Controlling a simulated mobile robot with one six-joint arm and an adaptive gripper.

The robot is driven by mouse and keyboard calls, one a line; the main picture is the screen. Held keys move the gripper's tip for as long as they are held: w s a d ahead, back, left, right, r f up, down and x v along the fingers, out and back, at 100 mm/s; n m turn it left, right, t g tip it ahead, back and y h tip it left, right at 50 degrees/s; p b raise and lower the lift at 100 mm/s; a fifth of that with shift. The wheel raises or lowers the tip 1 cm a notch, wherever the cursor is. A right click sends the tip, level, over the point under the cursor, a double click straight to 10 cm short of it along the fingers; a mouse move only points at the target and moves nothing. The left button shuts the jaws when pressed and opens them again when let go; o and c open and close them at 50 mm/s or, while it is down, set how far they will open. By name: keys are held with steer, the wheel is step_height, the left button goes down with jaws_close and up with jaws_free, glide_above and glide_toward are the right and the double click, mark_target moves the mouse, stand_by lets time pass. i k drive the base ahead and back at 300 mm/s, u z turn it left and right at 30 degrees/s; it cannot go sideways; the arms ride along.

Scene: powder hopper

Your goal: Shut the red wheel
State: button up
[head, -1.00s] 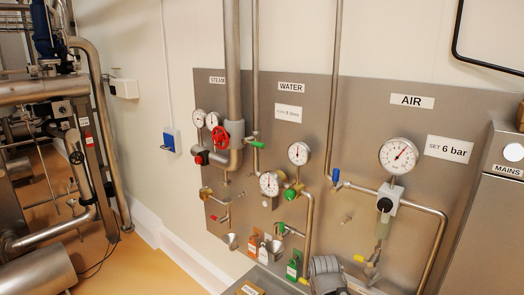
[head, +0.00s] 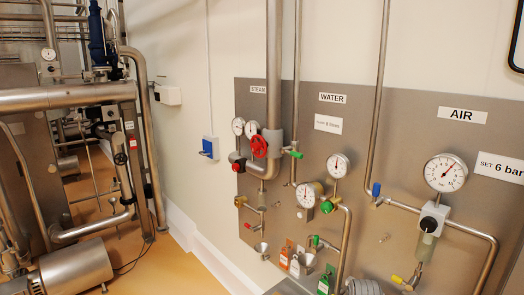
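The red wheel (head: 259,146) is a small spoked handwheel on the steam pipe, under the STEAM label (head: 258,89) at the left part of the grey wall panel. Two small round gauges (head: 245,127) sit just to its left. A smaller dark red knob (head: 236,167) is below and left of it. I cannot tell from the wheel how far it is turned. My gripper is not in view.
The grey panel (head: 400,130) also carries WATER and AIR lines, with a large AIR gauge (head: 446,172). Steel pipework and a motor (head: 75,270) stand at the left. Orange floor (head: 185,270) is clear between them and the panel.

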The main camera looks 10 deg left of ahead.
mark_target(257, 146)
steer(key=u, duration=0.05)
steer(key=k, duration=0.65)
steer(key=u, duration=0.15)
steer(key=i, duration=0.55)
steer(key=u, duration=0.5)
steer(key=i, duration=1.25)
steer(key=z, duration=0.15)
